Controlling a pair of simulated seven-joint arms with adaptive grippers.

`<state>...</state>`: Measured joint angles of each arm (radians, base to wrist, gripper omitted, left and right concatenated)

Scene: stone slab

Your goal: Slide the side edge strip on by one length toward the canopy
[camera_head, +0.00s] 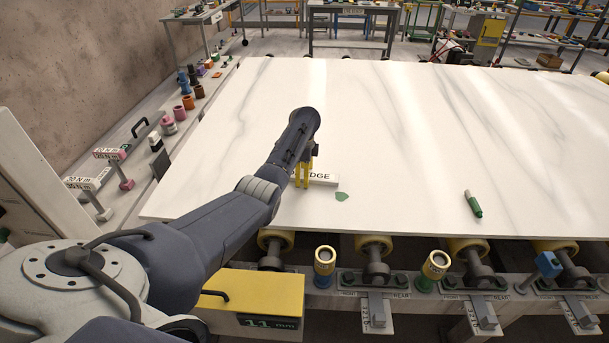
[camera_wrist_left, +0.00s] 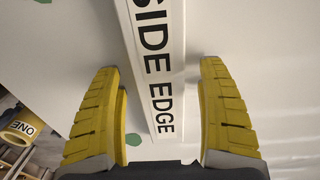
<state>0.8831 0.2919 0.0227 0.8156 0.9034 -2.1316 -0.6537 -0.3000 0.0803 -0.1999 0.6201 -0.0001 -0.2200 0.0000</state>
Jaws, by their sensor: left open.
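The side edge strip (camera_head: 325,179) is a white bar lying on the pale veined stone slab (camera_head: 420,130), near its front edge. In the head view only part of its lettering shows; my left gripper (camera_head: 303,172) covers its left end. In the left wrist view the strip (camera_wrist_left: 158,70) reads "SIDE EDGE" and lies between the two yellow fingers of my left gripper (camera_wrist_left: 162,68). The fingers stand open, with a visible gap on both sides of the strip. I cannot pick out a canopy in either view. My right gripper is not in view.
A green patch (camera_head: 342,197) and a green marker (camera_head: 473,204) lie on the slab. Yellow rollers (camera_head: 373,245) and labelled stops line its front, beside a yellow box (camera_head: 255,295). Tools and coloured cups (camera_head: 188,102) stand along the left. The slab's far part is clear.

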